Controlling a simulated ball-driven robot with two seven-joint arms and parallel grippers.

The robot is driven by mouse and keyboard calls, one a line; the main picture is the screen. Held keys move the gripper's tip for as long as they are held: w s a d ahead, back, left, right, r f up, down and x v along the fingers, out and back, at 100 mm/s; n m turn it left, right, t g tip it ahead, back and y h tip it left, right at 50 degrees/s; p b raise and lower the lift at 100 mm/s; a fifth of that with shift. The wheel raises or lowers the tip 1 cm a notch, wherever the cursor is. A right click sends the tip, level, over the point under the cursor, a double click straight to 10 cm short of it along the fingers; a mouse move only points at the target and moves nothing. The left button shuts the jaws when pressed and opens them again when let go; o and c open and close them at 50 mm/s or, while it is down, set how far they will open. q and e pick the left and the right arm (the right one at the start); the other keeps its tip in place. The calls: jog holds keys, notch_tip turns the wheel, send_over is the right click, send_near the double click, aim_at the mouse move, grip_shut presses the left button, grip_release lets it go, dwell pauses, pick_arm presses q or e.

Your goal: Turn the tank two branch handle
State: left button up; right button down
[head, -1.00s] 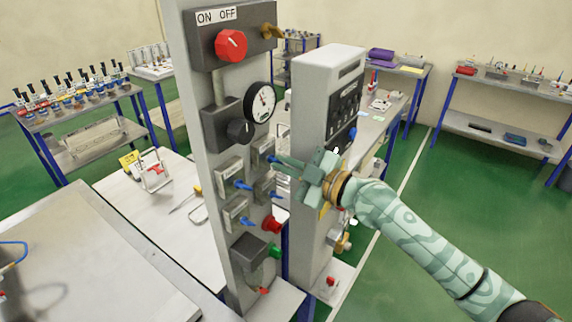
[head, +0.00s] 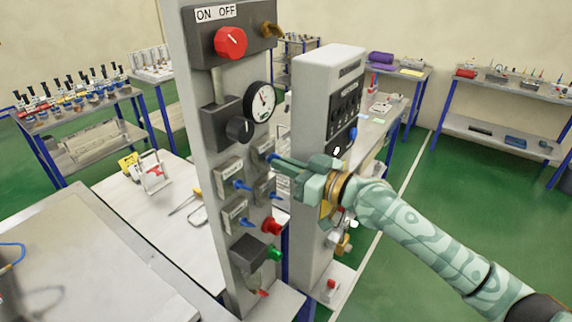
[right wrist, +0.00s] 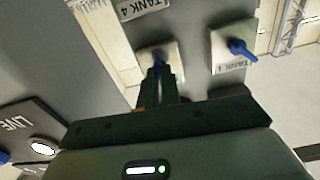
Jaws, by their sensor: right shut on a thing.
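The grey panel carries several blue branch handles on small plates. My right gripper (head: 277,159) is shut on the upper right blue handle (head: 270,156). In the right wrist view this handle (right wrist: 159,62) shows between the fingertips, and its own label is hidden behind the gripper. A "TANK 4" label (right wrist: 145,8) shows above it there, and the handle labelled tank 1 (right wrist: 240,48) stands beside it. In the head view that tank 1 handle (head: 243,185) is at the left of the panel. My left gripper is not in view.
A red ON/OFF knob (head: 230,42), a gauge (head: 262,101) and a black knob (head: 239,129) sit above the handles. Red (head: 271,226) and green (head: 274,253) fittings are below. A grey control column (head: 320,130) stands close behind my right gripper.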

jog(key=shift+m+p, duration=0.65)
jog(key=shift+m, duration=3.55)
jog(key=c, duration=1.6)
grip_release()
